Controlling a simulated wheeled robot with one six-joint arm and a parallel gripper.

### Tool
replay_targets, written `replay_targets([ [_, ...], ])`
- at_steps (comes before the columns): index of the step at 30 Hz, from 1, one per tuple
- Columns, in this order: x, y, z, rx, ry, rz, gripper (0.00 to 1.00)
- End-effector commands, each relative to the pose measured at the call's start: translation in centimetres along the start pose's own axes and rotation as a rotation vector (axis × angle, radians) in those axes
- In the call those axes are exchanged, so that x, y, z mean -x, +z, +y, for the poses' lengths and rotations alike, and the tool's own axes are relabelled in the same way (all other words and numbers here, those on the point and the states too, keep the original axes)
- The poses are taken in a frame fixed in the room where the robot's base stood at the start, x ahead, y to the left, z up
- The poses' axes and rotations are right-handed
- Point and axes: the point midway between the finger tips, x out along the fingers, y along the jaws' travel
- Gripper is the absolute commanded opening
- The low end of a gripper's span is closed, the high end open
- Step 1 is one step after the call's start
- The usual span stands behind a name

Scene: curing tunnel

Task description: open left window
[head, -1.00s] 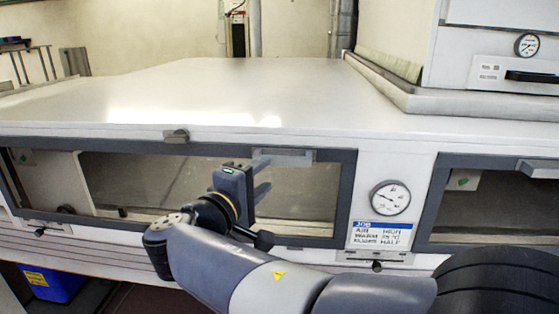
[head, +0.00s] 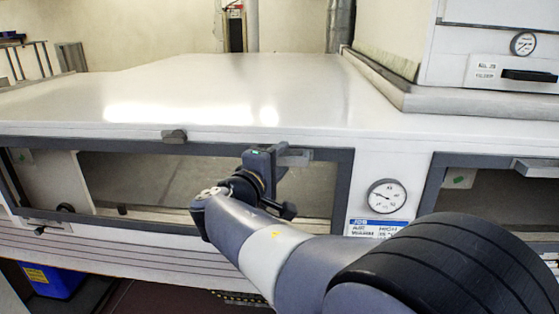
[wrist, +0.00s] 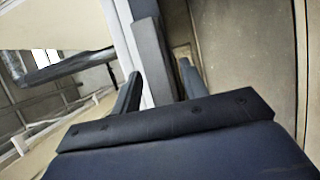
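The left window (head: 175,182) is a wide pane in a dark grey frame on the white tunnel's side. It looks shut. Its grey bar handle (head: 297,158) is at the upper right of the frame; the handle's left part is hidden behind my gripper (head: 276,156). In the wrist view the handle (wrist: 152,50) stands between the two fingers of my gripper (wrist: 159,72). The fingers are apart, with visible gaps to the handle, so the gripper is open. Whether a finger touches the handle cannot be told.
A round gauge (head: 386,196) and a label plate (head: 375,228) are right of the window. A second window (head: 505,202) with its own handle (head: 535,168) is further right. A small catch (head: 174,136) sits above the left window's frame. A blue bin (head: 55,280) stands low at the left.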

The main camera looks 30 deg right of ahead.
Motion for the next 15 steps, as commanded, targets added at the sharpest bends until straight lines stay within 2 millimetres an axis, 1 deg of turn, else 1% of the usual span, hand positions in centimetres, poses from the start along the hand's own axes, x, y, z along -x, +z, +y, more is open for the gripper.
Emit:
replay_targets([
  [1,0.01,0.00,0.01,0.000,0.000,0.000,0.38],
  [2,0.02,0.00,0.01,0.000,0.000,0.000,0.35],
  [15,0.03,0.01,0.01,0.000,0.000,0.000,0.00],
])
